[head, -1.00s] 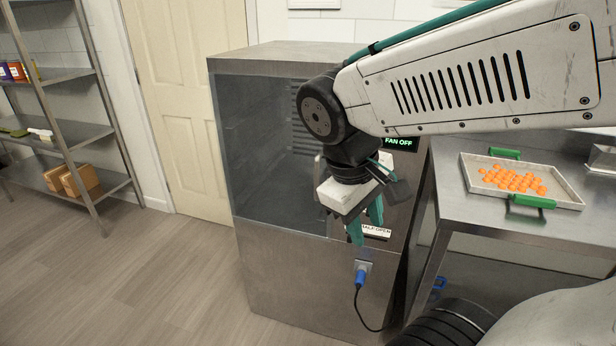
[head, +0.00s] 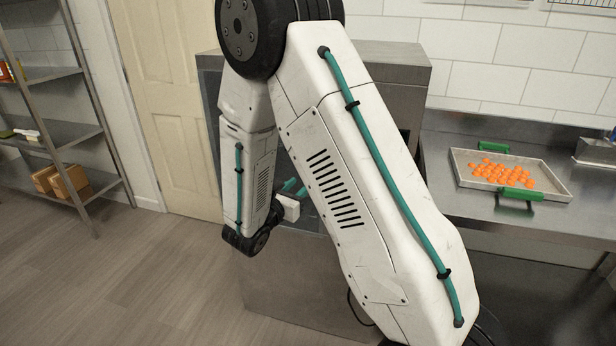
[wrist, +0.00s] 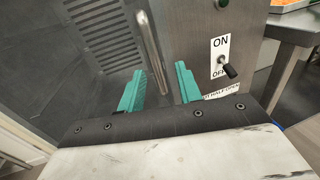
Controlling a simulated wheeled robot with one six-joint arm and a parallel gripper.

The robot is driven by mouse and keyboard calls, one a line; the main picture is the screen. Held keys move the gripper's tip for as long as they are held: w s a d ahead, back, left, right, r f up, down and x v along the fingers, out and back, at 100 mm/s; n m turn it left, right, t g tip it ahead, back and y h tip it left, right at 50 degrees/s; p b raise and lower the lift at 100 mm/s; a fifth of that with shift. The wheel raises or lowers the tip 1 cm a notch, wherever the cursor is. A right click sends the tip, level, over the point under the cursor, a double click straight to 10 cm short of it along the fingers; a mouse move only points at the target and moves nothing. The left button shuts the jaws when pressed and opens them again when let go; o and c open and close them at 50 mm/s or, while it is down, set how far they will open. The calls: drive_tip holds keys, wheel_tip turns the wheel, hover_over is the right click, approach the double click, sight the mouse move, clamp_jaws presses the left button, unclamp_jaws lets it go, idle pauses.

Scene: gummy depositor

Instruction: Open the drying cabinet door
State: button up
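The drying cabinet (head: 410,65) is a steel box with a dark glass front, largely hidden behind my arm in the head view. In the wrist view its vertical bar handle (wrist: 152,50) runs along the door edge, beside the dark glass door (wrist: 50,60). My gripper (wrist: 160,88) is open, its two teal fingers apart. The lower end of the handle shows between the fingers, and neither finger visibly touches it. In the head view my gripper (head: 292,187) is mostly hidden behind my arm.
An ON/OFF toggle switch (wrist: 228,70) sticks out of the cabinet panel right of the fingers. A tray (head: 555,190) of orange gummies with green handles sits on the steel counter (head: 460,205). A shelf rack (head: 85,135) stands at left, with open floor before it.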

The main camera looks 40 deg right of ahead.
drive_tip(key=shift+n+t, duration=0.3)
drive_tip(key=shift+n, duration=0.1)
drive_tip(key=x, duration=0.5)
drive_tip(key=f+x, duration=0.1)
drive_tip(key=x, duration=0.1)
drive_tip(key=shift+w+d, duration=0.1)
drive_tip(key=shift+w, duration=0.45)
clamp_jaws()
